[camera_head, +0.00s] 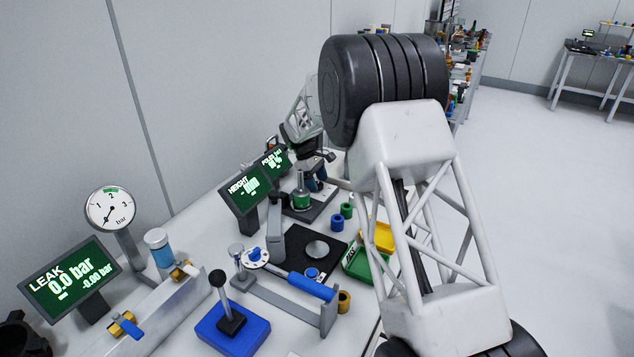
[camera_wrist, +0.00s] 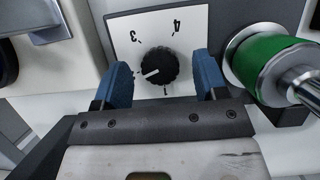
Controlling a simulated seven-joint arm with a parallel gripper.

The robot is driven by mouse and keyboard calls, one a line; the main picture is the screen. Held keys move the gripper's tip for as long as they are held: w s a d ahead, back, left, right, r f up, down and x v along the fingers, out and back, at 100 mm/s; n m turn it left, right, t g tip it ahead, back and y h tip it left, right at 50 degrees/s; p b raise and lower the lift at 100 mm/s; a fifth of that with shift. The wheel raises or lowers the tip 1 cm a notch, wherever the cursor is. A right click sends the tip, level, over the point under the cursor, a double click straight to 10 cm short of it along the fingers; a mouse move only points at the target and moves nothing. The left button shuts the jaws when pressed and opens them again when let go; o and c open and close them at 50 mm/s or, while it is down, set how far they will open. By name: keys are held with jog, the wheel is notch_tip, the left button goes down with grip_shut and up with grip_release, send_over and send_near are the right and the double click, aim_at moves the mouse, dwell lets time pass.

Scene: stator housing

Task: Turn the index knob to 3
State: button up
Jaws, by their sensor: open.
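The index knob (camera_wrist: 160,66) is round and black with a ribbed edge, and sits on a white dial plate (camera_wrist: 194,52) in the wrist view. Its white pointer line aims left and slightly down, toward a small lower-left numeral that I cannot read surely. A 3 shows at the plate's upper left and a 4 at its upper right. My gripper (camera_wrist: 163,80) is open, with one blue fingertip left of the knob and the other right, both apart from it. In the head view my gripper (camera_head: 316,180) is small and partly hidden, and I cannot make out the knob there.
A green cylinder with a metal shaft (camera_wrist: 275,68) stands close right of the dial plate; it also shows in the head view (camera_head: 301,198). The HEIGHT display (camera_head: 244,187) stands left of it. Blue and green sleeves (camera_head: 342,217) and a black mat (camera_head: 297,240) lie nearer.

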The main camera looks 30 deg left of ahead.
jog(key=shift+f, duration=0.15)
jog(key=c, duration=0.9)
jog(key=shift+m, duration=0.5)
jog(key=m+g, duration=0.2)
jog(key=m, duration=0.2)
jog(key=shift+w+d, duration=0.1)
jog(key=m, duration=0.3)
jog(key=m+g+y, duration=0.1)
jog(key=m, duration=0.1)
jog(key=shift+m+g+y, duration=0.3)
jog(key=shift+m, duration=0.1)
